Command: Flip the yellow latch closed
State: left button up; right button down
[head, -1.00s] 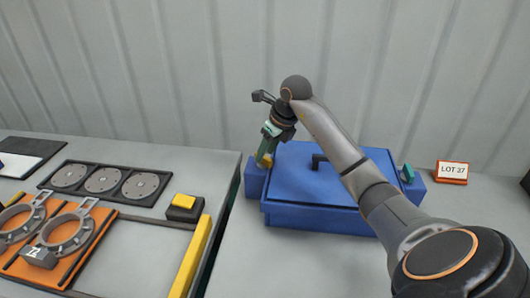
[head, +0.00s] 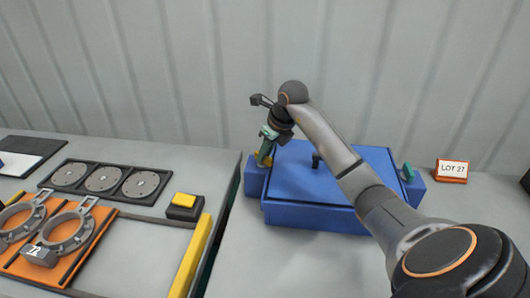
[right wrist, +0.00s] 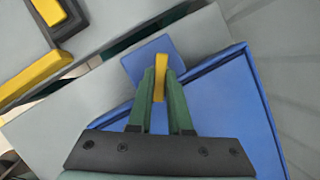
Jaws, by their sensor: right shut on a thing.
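The blue box (head: 330,210) stands on the table with its lid down. The yellow latch (right wrist: 160,68) is on a blue block (right wrist: 142,55) at the box's left side; in the head view it is small and partly hidden by the fingers. My right gripper (right wrist: 158,84) is shut on the latch, its green fingers on either side of it. In the head view this gripper (head: 264,155) reaches down to the box's left side. The latch's exact angle is hard to tell. My left gripper is not in view.
A teal latch (head: 408,172) is on the box's right side. A dark handle (head: 316,160) stands on the lid. A yellow rail (head: 190,258) and a yellow-topped black block (head: 184,206) lie to the left. A LOT 27 sign (head: 452,170) stands at the right.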

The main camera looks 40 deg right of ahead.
jog(key=shift+d+n, duration=0.15)
jog(key=shift+n, duration=0.25)
jog(key=shift+n+y, duration=0.3)
jog(key=shift+n, duration=0.3)
jog(key=shift+w+r+n+g+y+p, duration=0.15)
jog(key=shift+n+y, duration=0.3)
jog(key=shift+n, duration=0.65)
jog(key=shift+s+f+n+g+y+p, duration=0.2)
jog(key=shift+n+y, duration=0.25)
jog(key=shift+n, duration=0.95)
jog(key=c, duration=0.8)
grip_release()
jog(key=shift+c, duration=0.2)
jog(key=v, duration=1.2)
jog(key=shift+r+b, duration=0.4)
jog(key=shift+d, duration=0.1)
